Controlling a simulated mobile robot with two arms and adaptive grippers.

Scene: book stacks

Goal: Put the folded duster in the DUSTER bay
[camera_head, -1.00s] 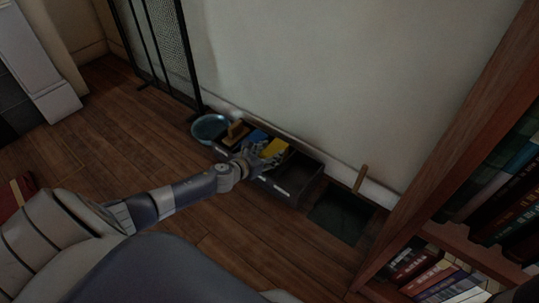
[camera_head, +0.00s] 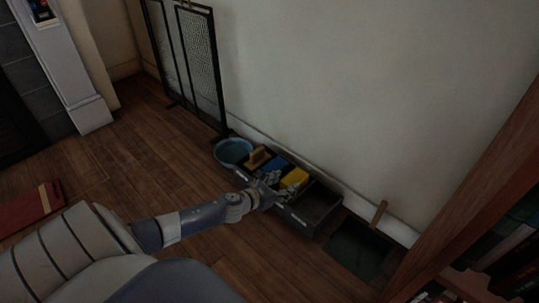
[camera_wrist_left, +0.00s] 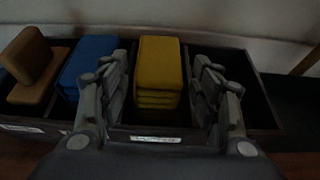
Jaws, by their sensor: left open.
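The yellow folded duster (camera_head: 293,178) lies in a bay of the dark divided tray (camera_head: 306,222) on the floor by the wall. In the left wrist view the yellow duster (camera_wrist_left: 159,70) shows as a layered stack. My left gripper (camera_head: 268,186) is at the tray's front side. In the left wrist view its open fingers (camera_wrist_left: 160,88) stand on either side of the duster, with gaps between. A pale label (camera_wrist_left: 155,139) is on the tray front below the duster; I cannot read it. My right gripper is not in view.
A blue folded cloth (camera_wrist_left: 88,66) and a brown wooden brush (camera_wrist_left: 32,68) fill bays to the left. The bay at the right end (camera_head: 318,203) looks empty. A blue bowl (camera_head: 232,150), a dark dustpan (camera_head: 357,249), a fire screen (camera_head: 187,65) and a bookcase (camera_head: 470,190) stand around.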

